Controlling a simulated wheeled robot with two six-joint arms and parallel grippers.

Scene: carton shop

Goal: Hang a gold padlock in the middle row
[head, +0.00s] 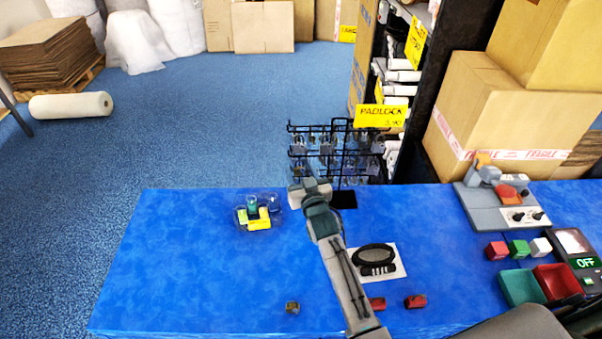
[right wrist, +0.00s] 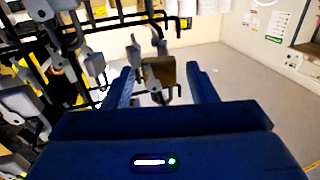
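The black wire padlock rack (head: 343,133) stands at the back edge of the blue table, with rows of grey padlocks on its hooks. My right gripper (head: 308,188) is in front of its lower left part. In the right wrist view, the fingers of this gripper (right wrist: 160,80) are apart. A brownish-gold padlock (right wrist: 160,72) is between them, seemingly at a hook, with gaps on both sides. I cannot tell which row it is in. A small brownish-gold block, perhaps a padlock (head: 292,308), lies on the front of the table. My left gripper is not in view.
A clear tray with yellow and teal items (head: 258,212) lies left of the rack. A black oval item (head: 377,258) on a white sheet and two red blocks (head: 415,301) lie right of my arm.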

